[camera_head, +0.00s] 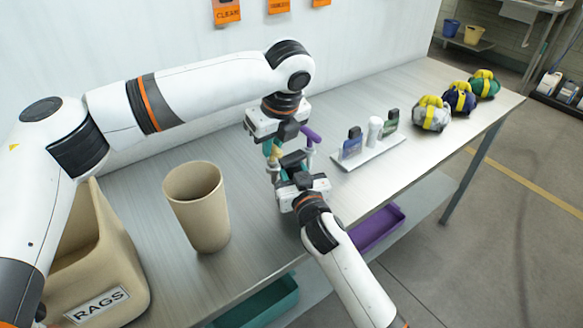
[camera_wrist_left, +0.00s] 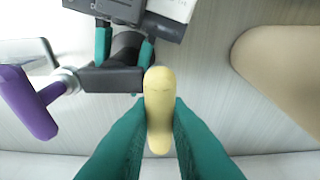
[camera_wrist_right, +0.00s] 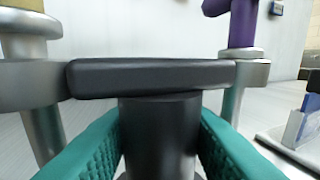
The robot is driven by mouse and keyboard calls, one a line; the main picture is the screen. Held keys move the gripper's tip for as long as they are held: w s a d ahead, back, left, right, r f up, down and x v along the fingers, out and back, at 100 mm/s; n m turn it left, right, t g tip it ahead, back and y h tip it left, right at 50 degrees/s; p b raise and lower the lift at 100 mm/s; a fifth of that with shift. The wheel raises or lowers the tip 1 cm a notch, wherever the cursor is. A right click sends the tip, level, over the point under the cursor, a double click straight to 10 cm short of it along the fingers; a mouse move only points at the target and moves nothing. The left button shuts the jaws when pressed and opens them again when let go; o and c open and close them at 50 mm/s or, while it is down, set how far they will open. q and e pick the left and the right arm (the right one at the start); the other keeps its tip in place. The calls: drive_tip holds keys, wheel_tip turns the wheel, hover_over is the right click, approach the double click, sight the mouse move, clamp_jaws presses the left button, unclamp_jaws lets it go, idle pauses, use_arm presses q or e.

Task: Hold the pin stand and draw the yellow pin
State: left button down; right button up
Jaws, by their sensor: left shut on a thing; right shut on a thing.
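The pin stand has a dark crossbar (camera_wrist_right: 150,77) on a dark post (camera_wrist_right: 160,130), with a metal ring at each end. My right gripper (camera_head: 293,170) is shut on the post; its teal fingers flank it in the right wrist view. My left gripper (camera_head: 273,146) comes from above and is shut on the handle of the yellow pin (camera_wrist_left: 159,105). In the right wrist view the yellow pin's metal shaft (camera_wrist_right: 46,135) shows below the left ring. The purple pin (camera_head: 310,133) stands in the other ring; its handle also shows in the left wrist view (camera_wrist_left: 30,103).
A beige cup (camera_head: 197,210) and a RAGS bin (camera_head: 95,270) stand to the left. A white tray (camera_head: 372,153) with small bottles lies to the right, with several sling bags (camera_head: 432,117) beyond. Purple (camera_head: 378,230) and teal (camera_head: 262,300) bins sit below the tabletop.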

use_arm(q)
drive_tip(key=shift+r, duration=4.4)
drive_tip(key=shift+r, duration=0.15)
wheel_tip(320, 180, up, 4)
drive_tip(key=shift+f, duration=0.1)
use_arm(e)
drive_tip(key=o, duration=1.1)
drive_tip(key=shift+o, duration=0.2)
drive_tip(key=shift+s, duration=0.1)
drive_tip(key=v, duration=1.2)
